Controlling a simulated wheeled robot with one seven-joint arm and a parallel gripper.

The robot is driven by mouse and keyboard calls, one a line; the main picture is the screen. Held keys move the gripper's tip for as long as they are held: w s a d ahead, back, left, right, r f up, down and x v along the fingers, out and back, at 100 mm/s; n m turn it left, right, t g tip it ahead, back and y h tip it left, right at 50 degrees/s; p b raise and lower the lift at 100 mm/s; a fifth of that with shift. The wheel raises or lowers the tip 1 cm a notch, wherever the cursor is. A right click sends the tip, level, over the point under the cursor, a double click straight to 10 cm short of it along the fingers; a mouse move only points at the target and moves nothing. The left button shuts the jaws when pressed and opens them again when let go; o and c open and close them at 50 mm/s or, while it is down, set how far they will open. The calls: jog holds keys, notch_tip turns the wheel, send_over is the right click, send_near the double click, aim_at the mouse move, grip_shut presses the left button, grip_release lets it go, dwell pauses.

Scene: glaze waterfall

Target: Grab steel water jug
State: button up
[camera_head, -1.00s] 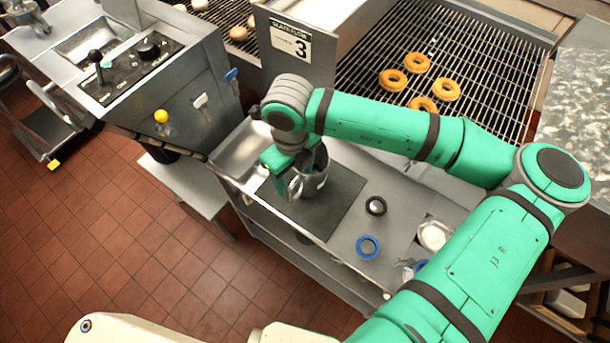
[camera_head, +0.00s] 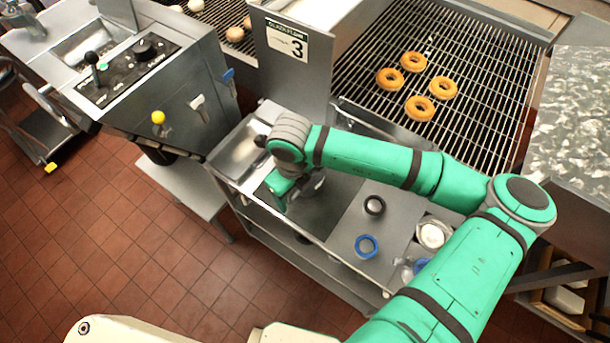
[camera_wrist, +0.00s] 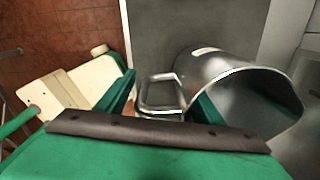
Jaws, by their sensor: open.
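The steel water jug (camera_wrist: 235,80) shows in the wrist view with its wide mouth toward the camera and its loop handle (camera_wrist: 160,95) on the left. My gripper (camera_wrist: 160,104) is open, with one green finger left of the handle and green showing at the jug's mouth on the right. The handle lies between them, and I cannot tell whether either finger touches the jug. In the head view my gripper (camera_head: 284,190) is over the grey mat on the cart. It and my wrist hide most of the jug (camera_head: 314,185) there.
A black ring (camera_head: 374,205), a blue ring (camera_head: 366,246) and a white-filled container (camera_head: 432,236) stand on the cart right of the jug. The control cabinet (camera_head: 150,95) stands at left. Several doughnuts lie on the wire rack (camera_head: 470,60) behind my arm.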

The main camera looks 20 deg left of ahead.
grip_shut()
jog(key=shift+r, duration=0.15)
jog(key=shift+r, duration=4.85)
jog(key=shift+w, duration=0.1)
